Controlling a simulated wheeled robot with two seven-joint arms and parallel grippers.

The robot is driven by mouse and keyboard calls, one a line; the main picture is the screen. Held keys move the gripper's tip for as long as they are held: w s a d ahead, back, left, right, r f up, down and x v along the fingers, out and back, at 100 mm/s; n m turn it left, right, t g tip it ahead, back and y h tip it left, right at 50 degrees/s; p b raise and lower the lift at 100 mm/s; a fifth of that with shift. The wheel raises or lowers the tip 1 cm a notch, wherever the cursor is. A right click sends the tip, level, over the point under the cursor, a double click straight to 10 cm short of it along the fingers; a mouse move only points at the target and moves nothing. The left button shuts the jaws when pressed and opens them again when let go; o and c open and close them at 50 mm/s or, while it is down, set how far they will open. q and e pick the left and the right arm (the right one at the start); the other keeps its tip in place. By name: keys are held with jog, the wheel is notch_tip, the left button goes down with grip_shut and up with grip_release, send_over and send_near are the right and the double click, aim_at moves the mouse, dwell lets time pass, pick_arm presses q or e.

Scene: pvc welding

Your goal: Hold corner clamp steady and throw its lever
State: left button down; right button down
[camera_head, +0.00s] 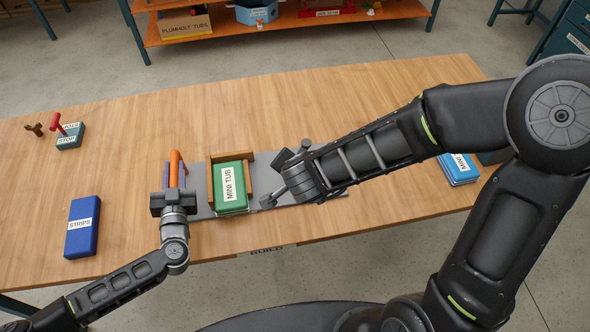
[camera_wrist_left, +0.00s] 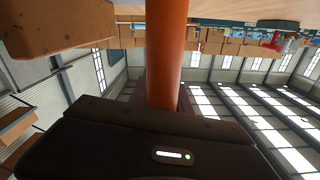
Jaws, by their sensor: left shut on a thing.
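My left gripper (camera_head: 174,181) is shut on an orange upright handle (camera_head: 175,166) at the left end of a grey strip (camera_head: 200,183) on the table. Purple bars (camera_head: 165,176) flank the handle. In the left wrist view the orange handle (camera_wrist_left: 166,50) rises as a round post just beyond my dark gripper body. I cannot make out the clamp body or its lever clearly. My right gripper (camera_head: 278,178) is low over the strip, right of the green tub; whether its jaws hold anything is unclear.
A green MINI TUB box (camera_head: 231,187) sits between wooden blocks (camera_head: 249,172). A blue STRIPS box (camera_head: 83,226) lies left, a blue MINI box (camera_head: 458,168) right. A STOP box (camera_head: 70,137) with a red lever stands far left. The back middle of the table is clear.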

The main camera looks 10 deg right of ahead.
pick_arm(q)
jog(key=shift+a, duration=0.15)
jog(key=c, duration=1.5)
grip_release()
jog(key=shift+r, duration=0.15)
jog(key=shift+c, duration=0.2)
jog(key=o, duration=0.4)
jog(key=shift+f, duration=0.3)
jog(key=s, duration=0.7)
jog(key=shift+s+r, duration=0.15)
jog(key=shift+s, duration=0.1)
jog(key=shift+s, duration=0.1)
